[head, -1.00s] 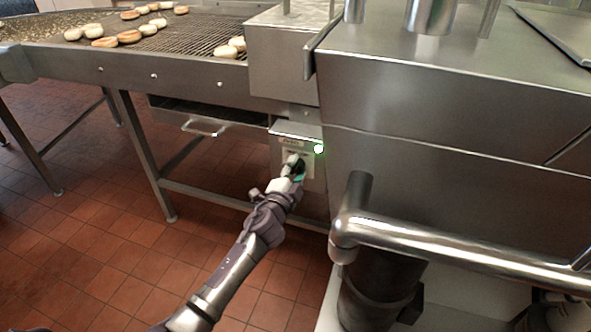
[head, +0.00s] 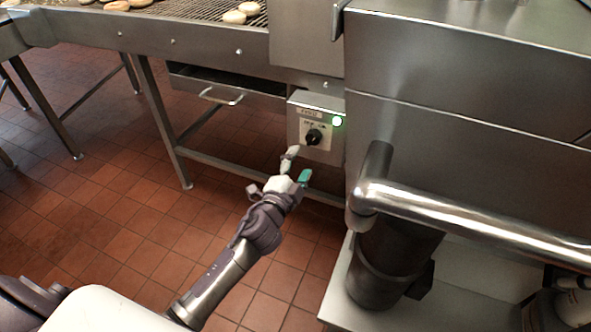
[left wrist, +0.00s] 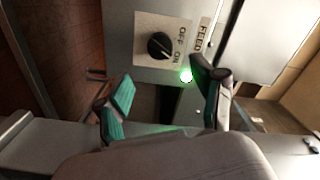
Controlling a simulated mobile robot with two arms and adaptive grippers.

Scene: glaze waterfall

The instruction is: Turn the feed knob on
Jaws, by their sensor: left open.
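The feed knob (head: 313,137) is a black rotary knob on a small grey control box (head: 297,128) under the conveyor. The left wrist view shows the knob (left wrist: 160,45) on a pale plate marked OFF and ON, with a FEED label (left wrist: 205,35) beside it. A mark on the knob seems to point toward ON. The green light (head: 337,121) on the box is lit; it also glows in the left wrist view (left wrist: 186,76). My left gripper (head: 298,165) is open and empty, just below and in front of the knob, apart from it. My right gripper is not in view.
The conveyor (head: 200,10) with several round buns runs along the back left. A drawer with a handle (head: 222,95) hangs under it. A thick metal pipe (head: 450,215) and large steel housing (head: 450,130) stand close on the right. Tiled floor (head: 130,215) lies open at left.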

